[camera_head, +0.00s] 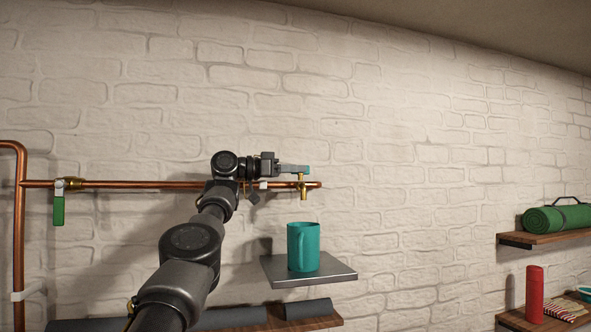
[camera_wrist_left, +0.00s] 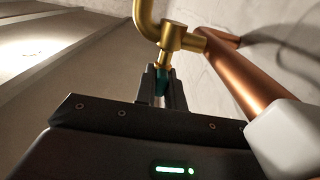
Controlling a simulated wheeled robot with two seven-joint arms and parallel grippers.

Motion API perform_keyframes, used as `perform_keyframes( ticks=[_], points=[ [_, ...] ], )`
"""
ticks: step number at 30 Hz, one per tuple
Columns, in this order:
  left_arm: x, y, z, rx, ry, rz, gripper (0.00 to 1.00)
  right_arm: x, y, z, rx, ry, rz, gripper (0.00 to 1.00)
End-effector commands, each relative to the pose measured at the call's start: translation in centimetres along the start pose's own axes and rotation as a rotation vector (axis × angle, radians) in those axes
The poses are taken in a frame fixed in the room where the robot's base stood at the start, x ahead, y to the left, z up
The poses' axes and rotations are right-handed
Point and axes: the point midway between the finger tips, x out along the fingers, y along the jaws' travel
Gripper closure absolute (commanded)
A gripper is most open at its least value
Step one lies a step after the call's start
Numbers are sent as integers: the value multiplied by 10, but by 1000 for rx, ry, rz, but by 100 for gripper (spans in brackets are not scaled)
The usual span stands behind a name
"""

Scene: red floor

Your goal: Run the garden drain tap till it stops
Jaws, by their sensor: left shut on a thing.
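A brass tap (camera_head: 302,187) hangs near the right end of a horizontal copper pipe (camera_head: 140,184) on the wall. Its small teal handle (camera_head: 306,169) shows at the fingertips of my left gripper (camera_head: 292,167). In the left wrist view the gripper's fingers (camera_wrist_left: 163,88) are shut on the teal handle (camera_wrist_left: 162,80), just beside the brass tap body (camera_wrist_left: 172,37). The fingers partly hide the handle. A teal mug (camera_head: 303,247) stands upright on a small grey shelf (camera_head: 330,275) below the tap. My right gripper is not in view.
A valve with a green lever (camera_head: 59,208) hanging down sits on the pipe at left. Shelves at right hold a rolled green mat (camera_head: 555,219) and a red bottle (camera_head: 535,293). Dark rolls (camera_head: 235,316) lie on a lower wooden shelf. The wall right of the tap is clear.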

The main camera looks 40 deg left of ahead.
Motion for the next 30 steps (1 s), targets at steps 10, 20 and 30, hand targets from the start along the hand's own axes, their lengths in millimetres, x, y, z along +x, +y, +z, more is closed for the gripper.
perform_keyframes(
  ticks=[10, 20, 30],
  points=[
    [0, 0, 0, 0, 0, 0, 67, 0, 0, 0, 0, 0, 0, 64],
    [-6, 0, 2, -1, 1, -1, 67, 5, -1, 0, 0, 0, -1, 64],
    [-70, 0, 3, 0, 2, -2, 67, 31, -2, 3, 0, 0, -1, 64]
  ],
)
